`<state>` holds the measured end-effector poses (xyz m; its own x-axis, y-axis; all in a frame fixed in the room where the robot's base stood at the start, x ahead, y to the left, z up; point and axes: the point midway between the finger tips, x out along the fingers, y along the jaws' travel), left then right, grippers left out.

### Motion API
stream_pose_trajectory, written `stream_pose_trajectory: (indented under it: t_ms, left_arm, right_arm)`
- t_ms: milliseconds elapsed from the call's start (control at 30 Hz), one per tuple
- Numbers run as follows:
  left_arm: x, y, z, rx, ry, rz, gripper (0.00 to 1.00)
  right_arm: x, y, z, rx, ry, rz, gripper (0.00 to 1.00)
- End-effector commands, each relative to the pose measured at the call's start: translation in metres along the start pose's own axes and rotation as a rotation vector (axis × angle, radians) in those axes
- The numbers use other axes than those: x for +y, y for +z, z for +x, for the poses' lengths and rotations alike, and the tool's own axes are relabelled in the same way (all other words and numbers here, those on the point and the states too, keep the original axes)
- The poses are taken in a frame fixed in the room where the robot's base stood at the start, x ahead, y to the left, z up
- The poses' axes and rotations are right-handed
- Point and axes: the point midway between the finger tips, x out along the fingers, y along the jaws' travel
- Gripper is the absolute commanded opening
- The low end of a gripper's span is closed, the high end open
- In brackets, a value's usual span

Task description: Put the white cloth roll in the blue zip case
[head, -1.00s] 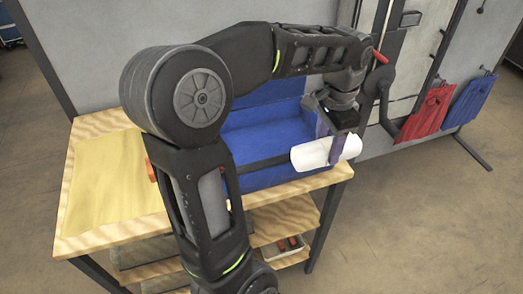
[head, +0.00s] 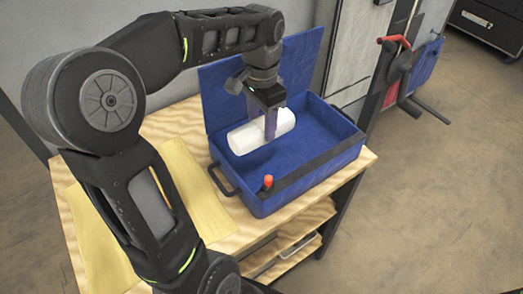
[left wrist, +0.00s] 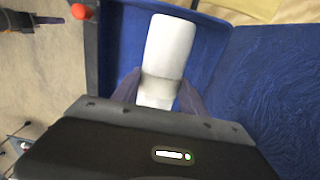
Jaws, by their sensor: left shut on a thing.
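The white cloth roll (head: 248,138) is a white cylinder lying roughly level. My left gripper (head: 271,125) is shut on it, with a finger showing across its side. The left wrist view shows the roll (left wrist: 170,50) between both fingers (left wrist: 160,92). The blue zip case (head: 325,164) stands open on the table with its lid raised at the back. The roll is over the left part of the case opening; its exact height above the floor of the case is hard to tell.
The case has a dark front band, a dark side handle (head: 222,180) and an orange-red knob (head: 267,181) at the front. A yellow cloth (head: 190,190) lies left of the case on the wooden table (head: 240,238). Red and blue items hang at the back right.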

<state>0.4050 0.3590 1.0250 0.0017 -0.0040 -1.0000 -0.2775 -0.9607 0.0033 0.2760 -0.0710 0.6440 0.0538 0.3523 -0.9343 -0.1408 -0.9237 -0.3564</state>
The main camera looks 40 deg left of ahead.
Motion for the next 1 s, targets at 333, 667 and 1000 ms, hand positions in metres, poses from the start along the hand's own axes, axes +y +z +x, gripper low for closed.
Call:
stream_pose_trajectory:
  t_ms: [333,667,1000]
  left_arm:
    - [0.000,0.000,0.002,0.000,0.000,0.001,0.07]
    - [0.001,0.001,0.053,-0.004,0.003,0.000,0.07]
    - [0.000,-0.001,0.063,0.001,-0.001,0.000,0.07]
  right_arm:
    - [0.001,-0.001,0.000,0.002,0.001,0.002,0.36]
    - [-0.001,0.000,-0.004,0.000,0.002,0.003,0.36]
    - [-0.001,0.000,-0.004,0.000,0.003,0.003,0.36]
